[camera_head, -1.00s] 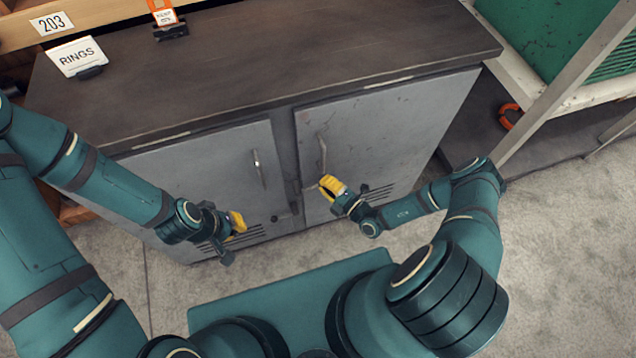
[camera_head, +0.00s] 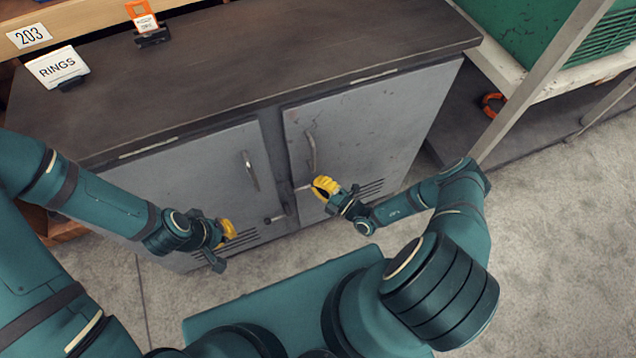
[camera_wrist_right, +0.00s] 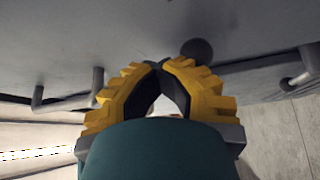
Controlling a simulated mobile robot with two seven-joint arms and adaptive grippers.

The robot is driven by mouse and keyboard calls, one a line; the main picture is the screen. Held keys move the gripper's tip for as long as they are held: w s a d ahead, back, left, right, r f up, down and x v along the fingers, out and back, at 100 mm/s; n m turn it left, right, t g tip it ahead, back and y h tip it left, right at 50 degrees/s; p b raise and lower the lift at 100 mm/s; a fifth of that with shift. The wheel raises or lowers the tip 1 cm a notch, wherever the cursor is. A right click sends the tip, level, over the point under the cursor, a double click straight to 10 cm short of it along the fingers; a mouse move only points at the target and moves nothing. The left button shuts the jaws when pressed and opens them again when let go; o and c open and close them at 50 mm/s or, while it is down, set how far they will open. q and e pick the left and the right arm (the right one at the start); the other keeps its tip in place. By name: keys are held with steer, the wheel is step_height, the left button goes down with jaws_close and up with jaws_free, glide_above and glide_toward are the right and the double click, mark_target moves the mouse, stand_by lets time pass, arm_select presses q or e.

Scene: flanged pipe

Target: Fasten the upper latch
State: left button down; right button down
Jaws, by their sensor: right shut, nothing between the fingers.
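The grey cabinet has two doors, a left door (camera_head: 200,180) and a right door (camera_head: 375,125). A small light latch piece (camera_head: 303,187) shows at the gap between them, just left of my right gripper (camera_head: 318,188).
Bar handles stand out on the left door (camera_head: 250,170) and right door (camera_head: 311,152). The dark cabinet top (camera_head: 270,60) carries a RINGS sign (camera_head: 57,67) and an orange tag (camera_head: 142,17). A slanted grey post (camera_head: 540,80) stands at right. The floor there is clear.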

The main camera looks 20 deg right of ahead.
steer(key=shift+s+d+f, duration=0.1)
steer(key=shift+f, duration=0.4)
steer(key=r+v, duration=0.1)
steer(key=v, duration=1)
steer(key=shift+s, duration=0.35)
steer(key=shift+d+f, duration=0.1)
steer(key=shift+d, duration=0.05)
steer(key=s+a+r+n+g+y, duration=0.1)
steer(key=s+a+r+n+g, duration=0.2)
steer(key=a+n+g, duration=0.75)
steer(key=s+a+r+n+g+y, duration=0.25)
steer(key=n+g, duration=0.55)
steer(key=n, duration=0.7)
steer(key=w+a+r+n+t+h, duration=0.1)
steer(key=r+n+h, duration=0.3)
steer(key=n, duration=0.7)
steer(key=w+a+r+n+t+h, duration=0.1)
steer(key=w+r+n+t+h, duration=0.1)
steer(key=r+n+h, duration=0.3)
step_height(320, 180, up, 3)
steer(key=w+n, duration=0.1)
steer(key=n, duration=0.6)
steer(key=shift+w+t, duration=0.1)
steer(key=shift+t, duration=0.15)
